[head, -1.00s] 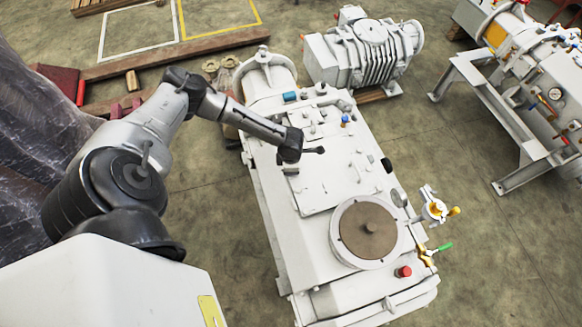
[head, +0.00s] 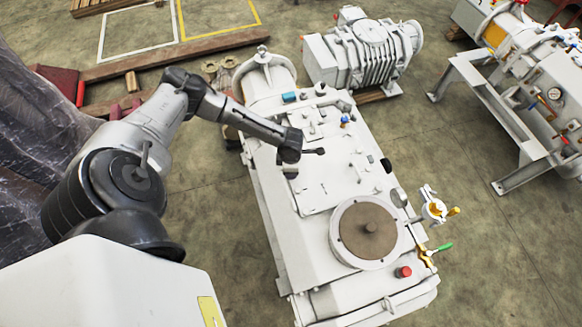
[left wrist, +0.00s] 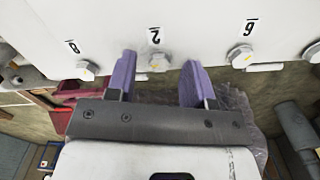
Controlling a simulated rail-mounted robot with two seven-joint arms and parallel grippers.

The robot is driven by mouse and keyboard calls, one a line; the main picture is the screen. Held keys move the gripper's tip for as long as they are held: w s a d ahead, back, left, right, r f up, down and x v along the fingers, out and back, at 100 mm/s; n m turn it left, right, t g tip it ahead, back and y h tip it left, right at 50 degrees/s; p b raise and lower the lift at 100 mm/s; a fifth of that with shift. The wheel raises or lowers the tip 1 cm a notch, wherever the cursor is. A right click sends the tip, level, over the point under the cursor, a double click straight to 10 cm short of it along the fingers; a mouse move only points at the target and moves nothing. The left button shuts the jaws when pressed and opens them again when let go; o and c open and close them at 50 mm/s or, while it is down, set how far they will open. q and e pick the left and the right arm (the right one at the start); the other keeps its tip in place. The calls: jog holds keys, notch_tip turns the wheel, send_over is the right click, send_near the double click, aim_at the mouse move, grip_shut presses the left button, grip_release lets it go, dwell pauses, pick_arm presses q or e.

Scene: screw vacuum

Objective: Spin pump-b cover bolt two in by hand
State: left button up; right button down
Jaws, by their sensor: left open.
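In the left wrist view, a pale hex bolt marked 2 (left wrist: 157,62) sits in the white cover face (left wrist: 198,20). My left gripper (left wrist: 160,69) is open, with one purple finger on each side of this bolt. I cannot tell whether the bolt is seated against the cover. In the head view, my left gripper (head: 303,163) is over the white pump (head: 322,245), near its flat top plate. The bolt cannot be made out there. My right gripper is in neither view.
Bolt 8 (left wrist: 86,70) is left of the fingers and bolt 6 (left wrist: 240,57) is right. In the head view, a round brown-topped port (head: 366,232) rises from the pump. A finned blower (head: 362,55) stands behind. Open floor (head: 500,265) is at the right.

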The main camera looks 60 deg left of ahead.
pick_arm(q)
jog(key=shift+r, duration=0.1)
jog(key=shift+r, duration=0.3)
notch_tip(320, 180, up, 13)
dwell(0.4)
